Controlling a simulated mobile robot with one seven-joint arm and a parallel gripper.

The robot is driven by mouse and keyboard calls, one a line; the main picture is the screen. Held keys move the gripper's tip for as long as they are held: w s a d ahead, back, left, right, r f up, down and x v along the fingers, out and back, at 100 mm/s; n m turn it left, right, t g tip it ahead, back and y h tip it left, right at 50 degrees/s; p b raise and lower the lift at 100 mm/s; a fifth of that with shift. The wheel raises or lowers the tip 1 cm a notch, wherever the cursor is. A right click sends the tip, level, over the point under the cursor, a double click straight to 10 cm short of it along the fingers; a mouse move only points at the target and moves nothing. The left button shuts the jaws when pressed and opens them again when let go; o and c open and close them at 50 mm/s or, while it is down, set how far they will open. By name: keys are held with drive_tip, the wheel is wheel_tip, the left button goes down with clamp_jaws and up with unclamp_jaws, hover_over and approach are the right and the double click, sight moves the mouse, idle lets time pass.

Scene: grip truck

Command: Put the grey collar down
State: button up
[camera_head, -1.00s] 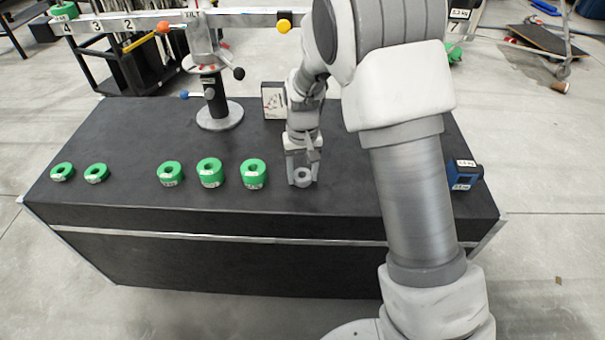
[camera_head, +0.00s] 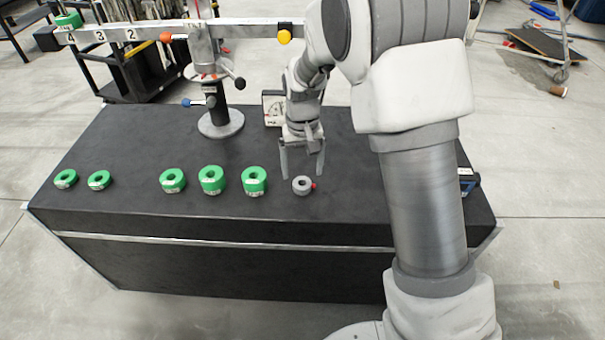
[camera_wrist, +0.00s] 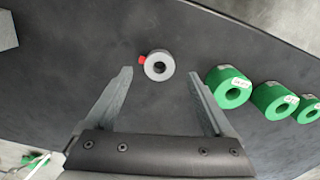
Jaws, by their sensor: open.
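The grey collar (camera_head: 302,185) is a small ring with a red knob on its side. It lies flat on the black bench top, to the right of the row of green rings. It also shows in the wrist view (camera_wrist: 159,66), beyond the fingertips and between their lines. My gripper (camera_head: 303,176) is open and empty, with its fingers spread above and behind the collar. In the wrist view both fingers of my gripper (camera_wrist: 161,73) are apart and neither touches the collar.
Several green rings (camera_head: 212,181) stand left of the collar along the bench (camera_head: 330,225). Behind are a post on a round grey base (camera_head: 221,124), a numbered beam (camera_head: 145,30) and a dial box (camera_head: 273,108). A blue item (camera_head: 467,183) sits at the right edge.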

drive_tip(key=s+d+r+t+p, duration=0.1)
drive_tip(key=s+d+r, duration=0.2)
drive_tip(key=r, duration=0.4)
drive_tip(key=s+d+r+t, duration=0.1)
drive_tip(key=s+d+r, duration=0.15)
drive_tip(key=r, duration=0.35)
drive_tip(key=s+d+r+t+p, duration=0.1)
drive_tip(key=s+d+r, duration=0.25)
drive_tip(key=r, duration=0.35)
drive_tip(key=s+d+r+m+t, duration=0.1)
drive_tip(key=s+d, duration=0.1)
drive_tip(key=s, duration=0.5)
drive_tip(key=s+d+r+t, duration=0.1)
drive_tip(key=s+d+r, duration=0.1)
drive_tip(key=s, duration=0.6)
drive_tip(key=shift+d+r+m+t, duration=0.3)
drive_tip(key=shift+d+m, duration=0.1)
drive_tip(key=shift+d, duration=0.2)
